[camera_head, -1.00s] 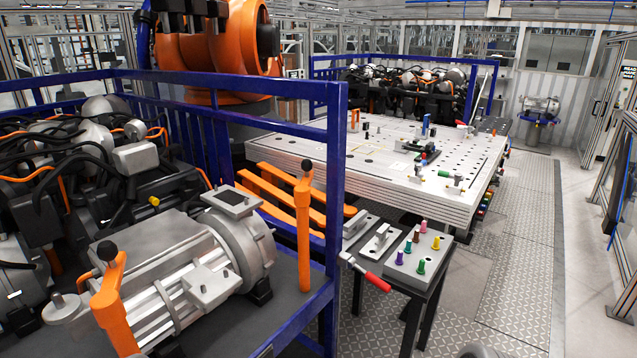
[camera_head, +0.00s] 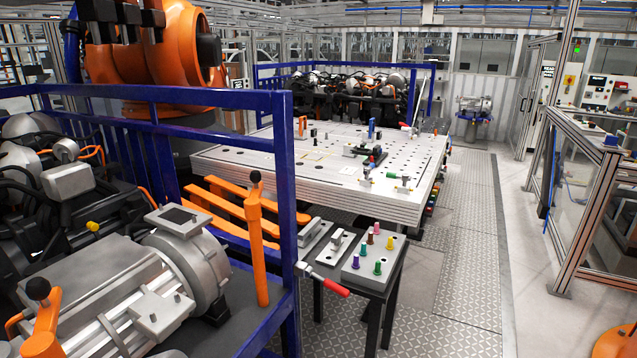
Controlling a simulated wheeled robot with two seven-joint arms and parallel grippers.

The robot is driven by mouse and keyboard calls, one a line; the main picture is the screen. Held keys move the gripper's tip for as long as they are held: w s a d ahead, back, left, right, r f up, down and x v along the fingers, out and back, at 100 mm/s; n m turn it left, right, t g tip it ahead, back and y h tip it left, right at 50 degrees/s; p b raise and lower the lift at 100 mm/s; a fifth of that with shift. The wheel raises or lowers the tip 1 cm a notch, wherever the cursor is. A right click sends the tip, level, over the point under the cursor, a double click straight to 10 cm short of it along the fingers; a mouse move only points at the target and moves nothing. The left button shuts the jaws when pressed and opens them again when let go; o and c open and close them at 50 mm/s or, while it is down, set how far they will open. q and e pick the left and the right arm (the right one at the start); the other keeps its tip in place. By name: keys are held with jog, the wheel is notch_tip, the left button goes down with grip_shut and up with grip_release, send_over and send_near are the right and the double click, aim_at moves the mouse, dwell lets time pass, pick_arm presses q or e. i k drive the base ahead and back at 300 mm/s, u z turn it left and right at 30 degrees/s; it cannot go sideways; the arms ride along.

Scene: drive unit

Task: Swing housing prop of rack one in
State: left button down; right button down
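The near rack (camera_head: 283,180) has a blue frame and stands at the left. In it lies a silver motor-like housing (camera_head: 120,290). Two orange props with black knobs stand by the housing: one upright at its right (camera_head: 258,240), one at the lower left (camera_head: 42,322), leaning slightly. I cannot tell which rack is number one. Neither of my grippers is in view.
A small black-legged stand (camera_head: 375,290) with coloured pegs and a red-handled clamp (camera_head: 325,283) stands right of the rack. A large perforated table (camera_head: 330,165) is behind it. A second blue rack (camera_head: 345,95) is farther back. The floor aisle (camera_head: 470,250) at the right is clear.

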aim_at(252, 206)
jog(key=z, duration=0.1)
jog(key=i, duration=0.6)
jog(key=u, duration=1.1)
